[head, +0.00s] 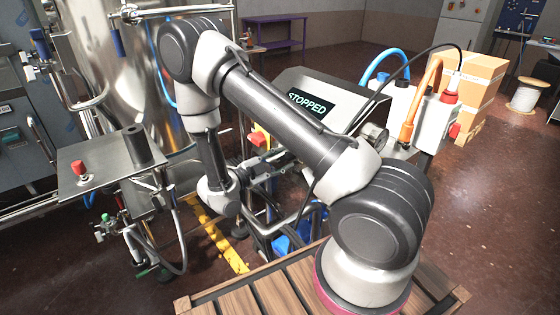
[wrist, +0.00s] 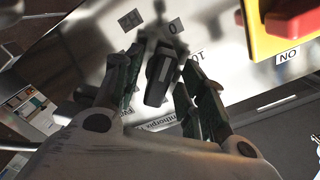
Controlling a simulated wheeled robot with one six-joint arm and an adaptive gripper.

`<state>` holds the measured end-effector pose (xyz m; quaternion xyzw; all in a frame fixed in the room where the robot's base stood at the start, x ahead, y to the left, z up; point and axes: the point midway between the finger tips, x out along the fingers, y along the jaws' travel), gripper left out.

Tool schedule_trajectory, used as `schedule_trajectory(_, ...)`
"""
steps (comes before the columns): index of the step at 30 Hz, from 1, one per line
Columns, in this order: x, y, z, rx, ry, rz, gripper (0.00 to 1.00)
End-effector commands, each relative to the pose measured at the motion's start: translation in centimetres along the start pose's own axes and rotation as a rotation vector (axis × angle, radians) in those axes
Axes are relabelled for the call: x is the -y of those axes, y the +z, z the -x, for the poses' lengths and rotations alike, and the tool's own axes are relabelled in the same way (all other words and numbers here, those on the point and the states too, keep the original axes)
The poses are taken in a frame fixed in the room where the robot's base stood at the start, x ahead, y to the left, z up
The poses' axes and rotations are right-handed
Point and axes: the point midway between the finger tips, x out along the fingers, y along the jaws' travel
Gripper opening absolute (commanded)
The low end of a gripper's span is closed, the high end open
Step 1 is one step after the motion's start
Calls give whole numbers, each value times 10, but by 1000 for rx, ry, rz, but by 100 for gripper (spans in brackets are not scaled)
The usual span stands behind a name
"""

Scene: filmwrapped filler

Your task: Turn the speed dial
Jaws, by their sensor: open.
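A black dial knob (wrist: 160,72) on a metal panel shows in the wrist view, with small printed labels near it. My gripper (wrist: 158,88) is open, with one finger on each side of the knob. I cannot tell whether either finger touches it. In the head view my arm hides the dial, and the gripper is hard to make out there. A grey screen box (head: 307,102) reading "STOPPED" stands behind my arm.
A red switch on a yellow plate (wrist: 259,42) sits just right of the dial; it also shows in the head view (head: 258,139). A steel tank (head: 110,65) stands at the left. A side plate with a red knob (head: 80,168) is at the lower left.

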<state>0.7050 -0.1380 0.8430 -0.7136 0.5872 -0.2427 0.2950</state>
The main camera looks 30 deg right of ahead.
Motion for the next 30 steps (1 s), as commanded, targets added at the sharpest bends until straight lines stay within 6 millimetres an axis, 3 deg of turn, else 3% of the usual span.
schedule_trajectory(5, 0, 0, 0, 0, 0, -1, 41)
schedule_trajectory(12, 0, 0, 0, -1, 1, -1, 0)
schedule_trajectory(23, 0, 0, 0, -1, 1, -36, 0)
schedule_trajectory(30, 0, 0, 0, -1, 1, -168, 0)
